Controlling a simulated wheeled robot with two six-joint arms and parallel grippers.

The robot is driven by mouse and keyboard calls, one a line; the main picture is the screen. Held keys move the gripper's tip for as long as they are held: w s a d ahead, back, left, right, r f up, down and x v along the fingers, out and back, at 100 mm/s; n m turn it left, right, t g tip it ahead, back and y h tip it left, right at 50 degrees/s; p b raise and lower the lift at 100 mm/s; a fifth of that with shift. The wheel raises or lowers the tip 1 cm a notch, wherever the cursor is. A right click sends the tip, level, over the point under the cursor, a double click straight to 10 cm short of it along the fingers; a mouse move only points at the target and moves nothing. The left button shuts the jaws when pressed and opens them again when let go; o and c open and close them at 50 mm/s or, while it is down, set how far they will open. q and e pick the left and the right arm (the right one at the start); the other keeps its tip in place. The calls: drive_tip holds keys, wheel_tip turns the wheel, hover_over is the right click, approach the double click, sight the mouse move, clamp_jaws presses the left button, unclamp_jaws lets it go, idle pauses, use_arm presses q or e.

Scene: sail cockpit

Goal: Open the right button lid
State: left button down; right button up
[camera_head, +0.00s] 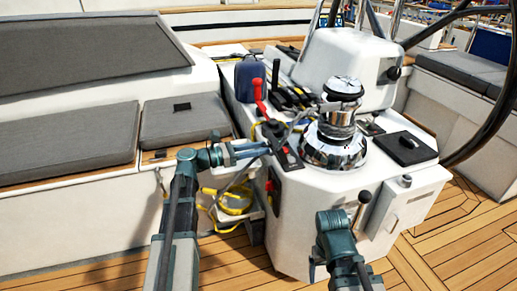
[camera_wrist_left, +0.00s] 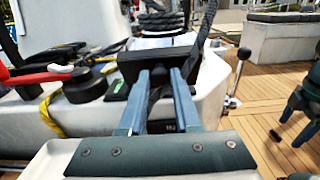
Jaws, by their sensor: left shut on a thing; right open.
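The chrome winch (camera_head: 336,135) stands just right of the panel, with a rope near it. A red lever (camera_head: 259,96) rises behind the panel. Yellow rope (camera_head: 234,199) hangs below on the left. The wooden deck (camera_head: 449,235) is clear at the right.

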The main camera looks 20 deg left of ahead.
idle(0.4)
use_arm(q)
drive_tip(key=p, duration=0.2)
drive_tip(key=r+y+p, duration=0.1)
drive_tip(key=r+g+p, duration=0.1)
drive_tip(key=p, duration=0.1)
drive_tip(key=shift+w+d+y+p, duration=0.25)
drive_tip(key=shift+d+y+p, duration=0.1)
drive_tip(key=shift+d+y, duration=0.05)
drive_tip(key=shift+w+d+f+g+y+p, duration=0.1)
drive_tip(key=shift+f+g+y+p, duration=0.2)
drive_tip(key=shift+p, duration=0.25)
